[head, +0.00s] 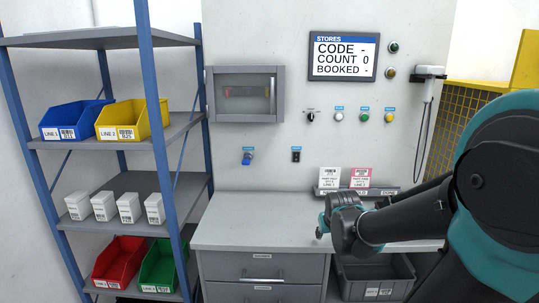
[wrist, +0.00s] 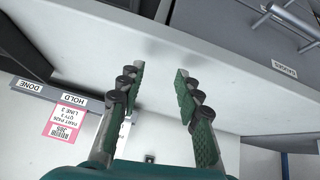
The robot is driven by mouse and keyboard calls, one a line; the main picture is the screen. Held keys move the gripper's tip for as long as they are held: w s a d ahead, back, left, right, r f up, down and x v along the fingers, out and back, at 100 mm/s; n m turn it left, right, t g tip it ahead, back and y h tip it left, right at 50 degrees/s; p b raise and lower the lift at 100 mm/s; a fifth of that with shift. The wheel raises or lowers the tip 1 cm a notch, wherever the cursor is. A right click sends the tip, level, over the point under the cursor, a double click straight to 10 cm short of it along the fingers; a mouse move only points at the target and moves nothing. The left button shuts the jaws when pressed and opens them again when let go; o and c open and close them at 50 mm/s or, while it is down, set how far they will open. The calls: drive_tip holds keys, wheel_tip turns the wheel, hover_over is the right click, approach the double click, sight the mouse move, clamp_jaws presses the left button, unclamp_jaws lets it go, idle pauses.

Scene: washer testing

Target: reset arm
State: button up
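My arm reaches in from the right in the head view, dark with teal joints. My gripper (head: 322,229) is over the right part of the grey worktop (head: 250,232). In the wrist view my gripper (wrist: 159,82) shows two green-padded fingers spread apart with nothing between them. The wrist view is upside down, with the worktop edge and a drawer handle (wrist: 290,20) at its top. Part of the worktop is hidden behind my arm in the head view.
A card rack (head: 330,192) with a white card and a pink card (head: 360,177) stands behind my gripper. A wall panel carries a screen (head: 343,57), a cabinet (head: 246,94) and several buttons. A shelf with bins (head: 75,120) stands left. A grey crate (head: 375,280) sits below. The worktop's left is clear.

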drive_tip(key=s+f+g, duration=0.1)
drive_tip(key=s+f, duration=0.3)
drive_tip(key=s, duration=0.3)
drive_tip(key=s+f+g, duration=0.2)
drive_tip(key=s+f, duration=0.1)
drive_tip(key=s, duration=0.4)
drive_tip(key=shift+f+m+y, duration=0.3)
drive_tip(key=shift+f+m, duration=0.05)
drive_tip(key=shift+m, duration=0.05)
drive_tip(key=shift+s, duration=0.1)
